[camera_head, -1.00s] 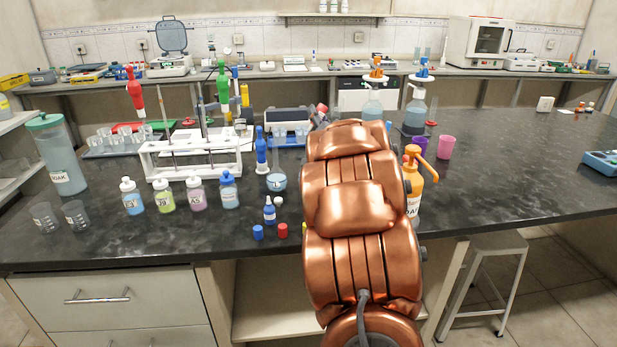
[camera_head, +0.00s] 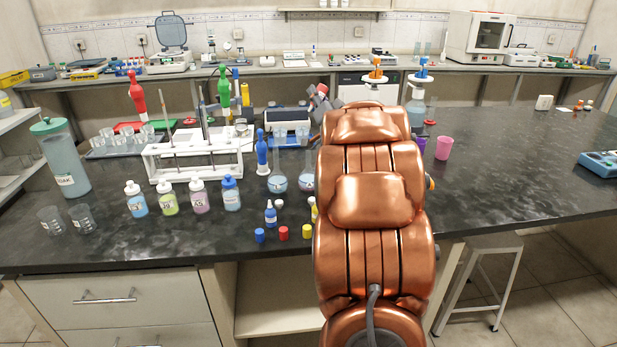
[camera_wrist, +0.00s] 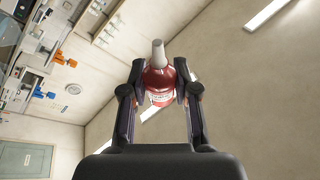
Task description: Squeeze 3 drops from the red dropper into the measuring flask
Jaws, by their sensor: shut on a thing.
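In the wrist view my gripper (camera_wrist: 160,70) is shut on the red dropper (camera_wrist: 159,80), a small red bottle with a pale label and a grey-white tip. One finger is on each side of it. In the head view my arm hides the dropper. Two round flasks with pale blue liquid and thin clear necks stand on the bench: a left flask (camera_head: 277,184) and a right flask (camera_head: 307,181) partly behind my arm. I cannot tell which is the measuring flask. No flask shows in the wrist view.
A blue dropper bottle (camera_head: 270,214), a partly hidden yellow one (camera_head: 313,210) and blue (camera_head: 260,235), red (camera_head: 283,232) and yellow (camera_head: 307,230) caps sit in front. Several wash bottles and a white rack (camera_head: 195,155) stand left. The bench's front right is clear.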

